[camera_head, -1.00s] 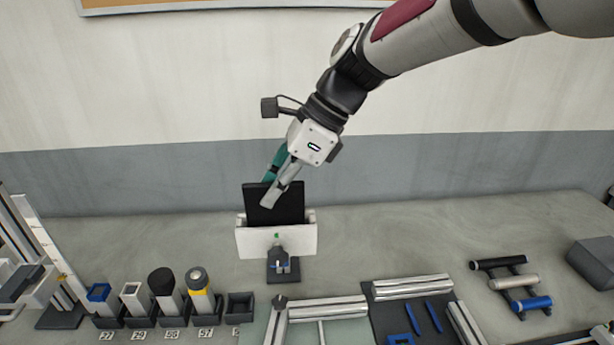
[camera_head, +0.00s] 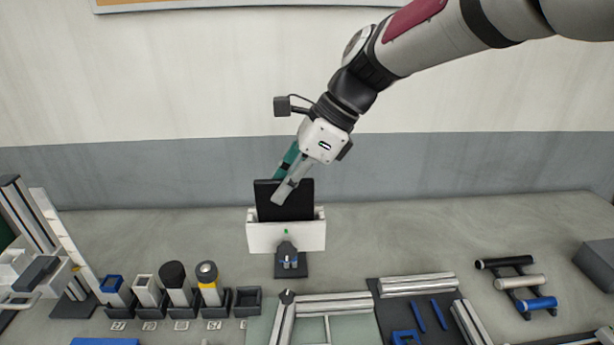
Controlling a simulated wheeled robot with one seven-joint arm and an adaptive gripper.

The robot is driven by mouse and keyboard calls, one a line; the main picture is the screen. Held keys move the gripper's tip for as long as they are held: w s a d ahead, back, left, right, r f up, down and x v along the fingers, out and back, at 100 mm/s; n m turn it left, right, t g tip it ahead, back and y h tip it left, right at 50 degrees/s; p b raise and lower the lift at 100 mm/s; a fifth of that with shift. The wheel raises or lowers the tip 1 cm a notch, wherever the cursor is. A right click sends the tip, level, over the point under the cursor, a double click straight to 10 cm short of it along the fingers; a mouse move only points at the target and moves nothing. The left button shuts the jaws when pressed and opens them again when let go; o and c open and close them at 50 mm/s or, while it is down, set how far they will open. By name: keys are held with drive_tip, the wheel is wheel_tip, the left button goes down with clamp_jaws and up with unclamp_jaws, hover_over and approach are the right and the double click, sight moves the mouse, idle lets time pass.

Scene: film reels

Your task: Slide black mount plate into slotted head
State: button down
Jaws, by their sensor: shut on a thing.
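The black mount plate (camera_head: 298,207) stands upright at the white slotted head (camera_head: 286,237), its lower edge hidden behind the head's front wall. How deep the plate sits in the slot is hidden.
A row of dark holders with tools (camera_head: 180,290) stands at the front left. Metal bars (camera_head: 415,286) and blue parts lie on a dark mat at the front right. A rack of coloured cylinders (camera_head: 518,281) is at the right. The bench behind the head is clear.

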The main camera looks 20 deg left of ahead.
drive_tip(key=shift+f, duration=0.6)
drive_tip(key=c, duration=1.9)
unclamp_jaws()
drive_tip(key=shift+c, duration=0.2)
drive_tip(key=p+v, duration=0.2)
drive_tip(key=v, duration=0.9)
